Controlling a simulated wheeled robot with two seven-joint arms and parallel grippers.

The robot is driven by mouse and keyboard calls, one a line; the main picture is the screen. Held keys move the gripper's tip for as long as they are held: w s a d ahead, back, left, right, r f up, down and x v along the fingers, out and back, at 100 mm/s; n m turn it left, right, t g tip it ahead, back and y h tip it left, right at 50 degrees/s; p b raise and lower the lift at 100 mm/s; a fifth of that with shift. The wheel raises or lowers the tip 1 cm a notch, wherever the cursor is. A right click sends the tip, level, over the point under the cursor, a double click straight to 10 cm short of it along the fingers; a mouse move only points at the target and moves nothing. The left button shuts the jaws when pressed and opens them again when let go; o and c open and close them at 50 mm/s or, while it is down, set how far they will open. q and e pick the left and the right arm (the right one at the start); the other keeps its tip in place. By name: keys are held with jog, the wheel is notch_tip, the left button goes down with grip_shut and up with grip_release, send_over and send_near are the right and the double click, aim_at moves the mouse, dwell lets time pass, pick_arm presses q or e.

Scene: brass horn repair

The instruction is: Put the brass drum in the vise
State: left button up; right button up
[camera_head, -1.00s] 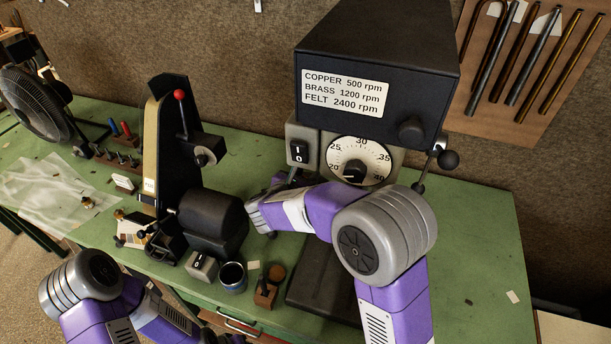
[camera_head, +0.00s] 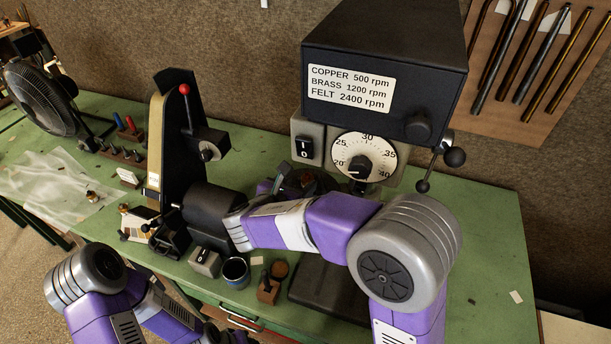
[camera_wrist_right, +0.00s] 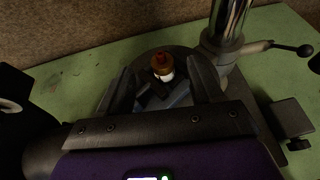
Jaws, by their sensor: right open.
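In the right wrist view, a small brass drum (camera_wrist_right: 161,72) with a red top and a pale patch stands upright at the dark vise (camera_wrist_right: 178,97). I cannot tell whether it sits between the vise jaws or on top of them. My right gripper (camera_wrist_right: 158,82) is open, its two fingers spread apart on either side of the drum and vise. In the head view my right gripper (camera_head: 296,180) is in front of the drill press, partly hidden by my own arm, and the drum is not clear there. My left arm is at the lower left; its fingertips do not show.
The drill press (camera_head: 385,60) stands over the right gripper, with a feed lever (camera_head: 440,165) at its right. A belt grinder (camera_head: 180,150) is to the left. A small cup (camera_head: 236,273) and wooden block (camera_head: 268,290) stand near the front edge. The bench's right side is mostly clear.

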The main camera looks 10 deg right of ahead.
jog(key=v, duration=0.4)
dwell(0.5)
